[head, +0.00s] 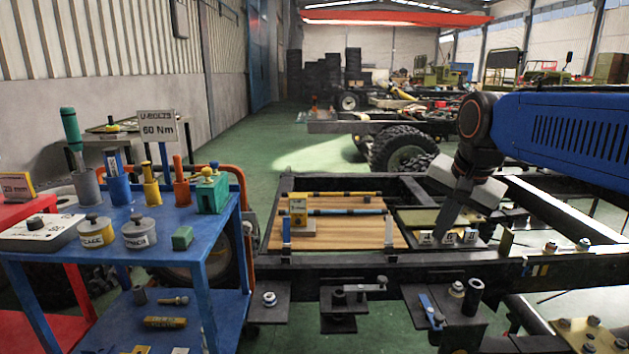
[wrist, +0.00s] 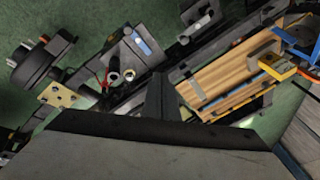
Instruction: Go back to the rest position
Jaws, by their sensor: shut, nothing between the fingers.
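My gripper (head: 447,234) hangs from my blue arm at the right of the head view, fingers pointing down. Its tips are over the small tray (head: 420,217) with white labelled pieces, on the dark chassis frame (head: 370,268). I cannot tell the height of the tips above the tray. In the wrist view my gripper (wrist: 157,96) shows as one dark closed shape with nothing held. The large grey gripper body fills the bottom of that view.
A wooden board (head: 340,232) with blue and yellow bars lies on the frame left of my gripper. A blue cart (head: 225,245) with tools and pots stands at the left. Brackets with bolts (head: 447,305) line the front rail. Green floor (head: 320,150) is clear behind.

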